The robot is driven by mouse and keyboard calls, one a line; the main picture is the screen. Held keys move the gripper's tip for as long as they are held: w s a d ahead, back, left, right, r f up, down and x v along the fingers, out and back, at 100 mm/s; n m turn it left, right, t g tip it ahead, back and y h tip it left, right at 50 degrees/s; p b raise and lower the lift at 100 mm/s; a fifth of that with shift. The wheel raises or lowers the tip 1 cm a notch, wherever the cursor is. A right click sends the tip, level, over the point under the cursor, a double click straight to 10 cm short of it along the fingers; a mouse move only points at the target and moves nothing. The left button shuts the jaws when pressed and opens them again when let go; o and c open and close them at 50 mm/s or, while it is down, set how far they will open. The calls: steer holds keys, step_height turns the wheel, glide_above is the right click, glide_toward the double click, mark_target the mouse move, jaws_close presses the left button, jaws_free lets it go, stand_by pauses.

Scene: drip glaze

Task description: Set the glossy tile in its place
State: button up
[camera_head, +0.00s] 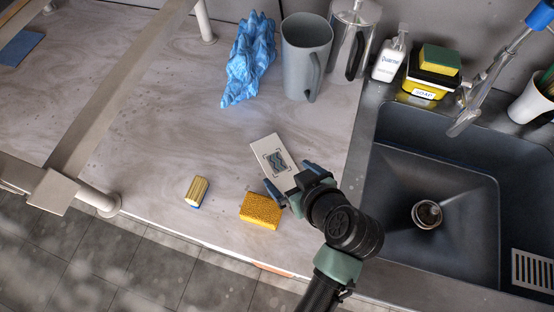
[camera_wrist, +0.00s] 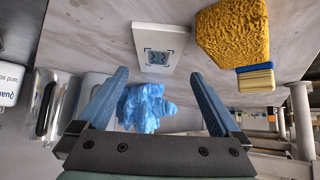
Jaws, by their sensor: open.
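A white rectangular card or plate (camera_head: 262,143) lies flat on the counter, and it also shows in the wrist view (camera_wrist: 143,35). A grey-blue patterned square (camera_head: 278,161) framed by dark corner marks is on it; it also shows in the wrist view (camera_wrist: 157,58). I cannot tell whether this square is a separate tile or a print. My gripper (camera_head: 290,181) is open and empty, its blue fingers close to the card's near end in the head view. In the wrist view the card shows beyond and between the fingertips (camera_wrist: 159,75).
A yellow sponge (camera_head: 261,210) and a small yellow brush-like block (camera_head: 197,191) lie near the front edge. A blue cloth (camera_head: 249,62), grey pitcher (camera_head: 304,60) and French press (camera_head: 352,42) stand behind. The sink (camera_head: 440,200) is right. A flat blue square (camera_head: 19,47) lies far left.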

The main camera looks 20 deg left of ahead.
mark_target(277, 163)
steer(key=shift+p+x, duration=0.4)
steer(key=shift+x, duration=2.8)
steer(key=shift+w+d, duration=0.1)
steer(key=c, duration=1.3)
steer(key=shift+r, duration=0.2)
steer(key=shift+c, duration=0.8)
